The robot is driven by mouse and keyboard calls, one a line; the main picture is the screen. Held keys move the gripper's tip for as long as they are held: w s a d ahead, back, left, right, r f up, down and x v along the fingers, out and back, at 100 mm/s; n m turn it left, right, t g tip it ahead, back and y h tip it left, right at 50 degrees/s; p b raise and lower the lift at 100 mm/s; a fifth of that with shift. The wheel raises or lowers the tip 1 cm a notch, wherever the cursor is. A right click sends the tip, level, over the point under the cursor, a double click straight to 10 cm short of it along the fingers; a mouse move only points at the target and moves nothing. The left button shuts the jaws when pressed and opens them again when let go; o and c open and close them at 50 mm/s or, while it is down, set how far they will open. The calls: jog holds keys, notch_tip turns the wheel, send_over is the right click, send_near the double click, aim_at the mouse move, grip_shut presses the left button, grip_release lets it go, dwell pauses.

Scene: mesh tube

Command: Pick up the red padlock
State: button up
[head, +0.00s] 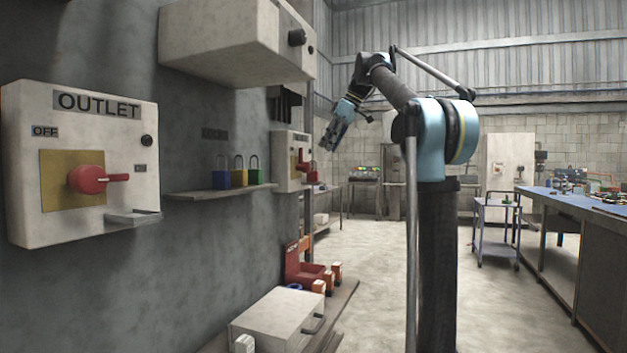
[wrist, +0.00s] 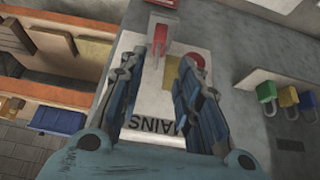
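The red padlock (wrist: 160,34) stands on a small grey ledge of the MAINS box (wrist: 152,107) in the wrist view, just beyond my fingertips. In the head view the padlock (head: 313,176) is a small red shape at the box (head: 285,176), close to the red switch handle. My gripper (wrist: 160,58) is open and empty, its two fingers apart over the box face. In the head view my gripper (head: 331,142) hangs above and to the right of the padlock, clear of it.
Blue, yellow and green padlocks stand on a wall shelf (head: 220,191). The OUTLET box (head: 80,165) is at left, and a large grey box (head: 235,42) juts out above.

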aim_at(315, 171)
jog(key=x, duration=1.2)
jog(key=shift+w, duration=0.15)
jog(key=shift+r, duration=0.1)
grip_shut()
